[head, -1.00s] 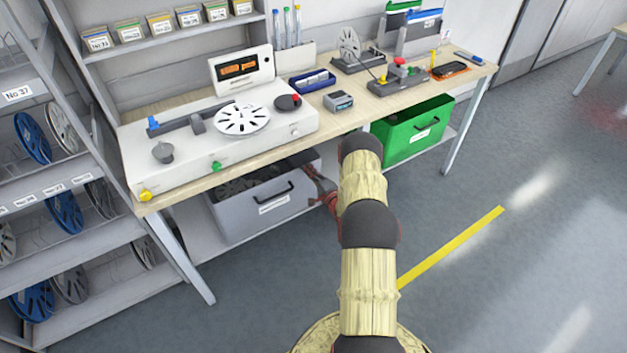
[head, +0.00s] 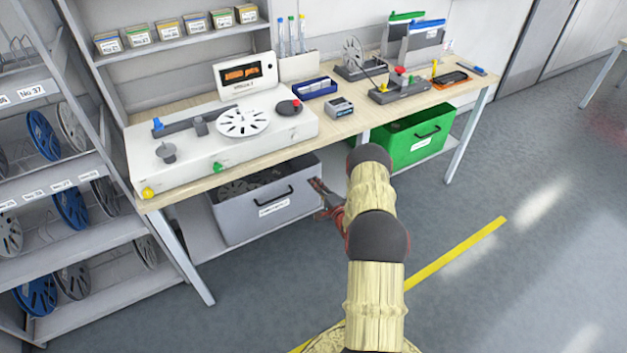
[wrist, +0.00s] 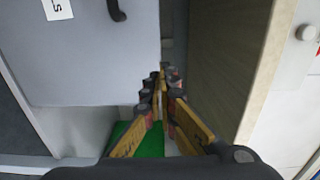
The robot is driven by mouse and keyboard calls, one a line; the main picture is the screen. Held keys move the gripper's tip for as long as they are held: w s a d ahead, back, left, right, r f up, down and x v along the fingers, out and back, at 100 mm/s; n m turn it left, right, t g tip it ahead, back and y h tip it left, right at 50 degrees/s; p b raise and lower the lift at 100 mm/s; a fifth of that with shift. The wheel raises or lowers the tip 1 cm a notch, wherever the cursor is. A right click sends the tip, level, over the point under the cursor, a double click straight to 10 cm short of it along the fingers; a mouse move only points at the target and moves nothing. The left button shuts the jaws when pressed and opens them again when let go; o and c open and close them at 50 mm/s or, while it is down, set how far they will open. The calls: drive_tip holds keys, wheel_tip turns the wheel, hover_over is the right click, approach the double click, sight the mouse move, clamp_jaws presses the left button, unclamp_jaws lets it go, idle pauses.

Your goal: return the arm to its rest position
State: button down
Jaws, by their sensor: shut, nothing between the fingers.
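My gripper (head: 318,186) is in front of the workbench, close to the right end of the grey bin in the head view. In the wrist view my gripper (wrist: 163,80) has its fingers drawn together at the tips, with nothing between them. My arm reaches up from the bottom of the head view, bent at the elbow. Part of my gripper is hidden behind my forearm in the head view.
The workbench (head: 240,182) carries a white reel counter (head: 205,165) and small tools. Under it are the grey bin (head: 245,220) and a green bin (head: 398,150). A reel rack (head: 55,170) stands at left. Floor at right is open.

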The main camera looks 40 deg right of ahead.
drive_tip(key=p+v, duration=0.2)
drive_tip(key=v, duration=0.6)
